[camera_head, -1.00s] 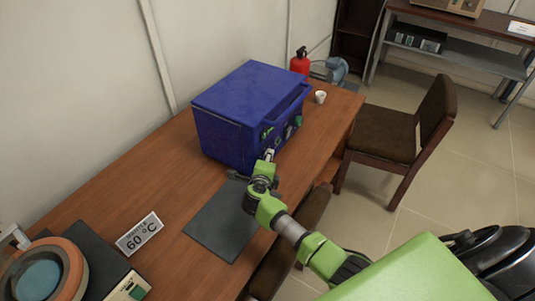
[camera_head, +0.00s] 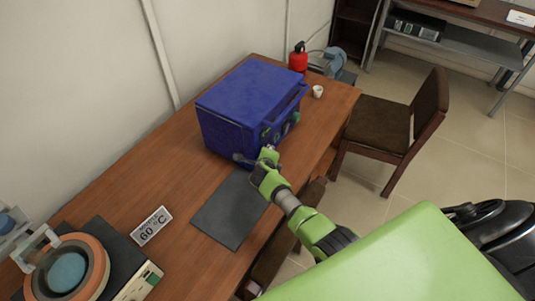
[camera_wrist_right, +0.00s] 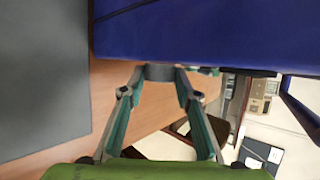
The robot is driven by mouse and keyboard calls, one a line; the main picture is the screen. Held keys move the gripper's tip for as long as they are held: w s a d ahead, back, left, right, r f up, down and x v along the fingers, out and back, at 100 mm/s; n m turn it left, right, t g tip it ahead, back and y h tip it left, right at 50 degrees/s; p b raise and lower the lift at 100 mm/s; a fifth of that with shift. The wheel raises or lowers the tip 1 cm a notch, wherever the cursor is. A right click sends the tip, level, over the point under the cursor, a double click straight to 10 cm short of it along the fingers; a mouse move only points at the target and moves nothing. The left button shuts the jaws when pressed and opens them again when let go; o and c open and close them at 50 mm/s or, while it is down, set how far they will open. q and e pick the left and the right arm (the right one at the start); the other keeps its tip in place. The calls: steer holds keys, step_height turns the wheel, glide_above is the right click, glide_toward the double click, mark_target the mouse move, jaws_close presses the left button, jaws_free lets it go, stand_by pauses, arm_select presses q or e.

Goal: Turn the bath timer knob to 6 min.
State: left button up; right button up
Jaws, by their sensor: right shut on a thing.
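The blue box (camera_head: 240,103) stands on the wooden table, its control panel facing right and toward me. Several small round controls show on the panel, among them a green one (camera_head: 295,118); their markings are too small to read. My right gripper (camera_head: 267,153) is at the near, lower end of this panel. In the right wrist view its two fingers (camera_wrist_right: 162,74) close on a grey round knob (camera_wrist_right: 160,71) at the edge of the blue box. Its scale and setting are not visible, so I cannot tell which time it points to. My left gripper is not in view.
A dark mat (camera_head: 230,209) lies in front of the box. A sign reading 60 °C (camera_head: 151,226) and a round-topped bath device (camera_head: 68,271) are to the left. A white cup (camera_head: 318,91) and a red bottle (camera_head: 298,57) stand beyond the box. A chair (camera_head: 385,125) is at right.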

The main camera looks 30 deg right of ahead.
steer(key=o, duration=1.1)
steer(key=v, duration=1.2)
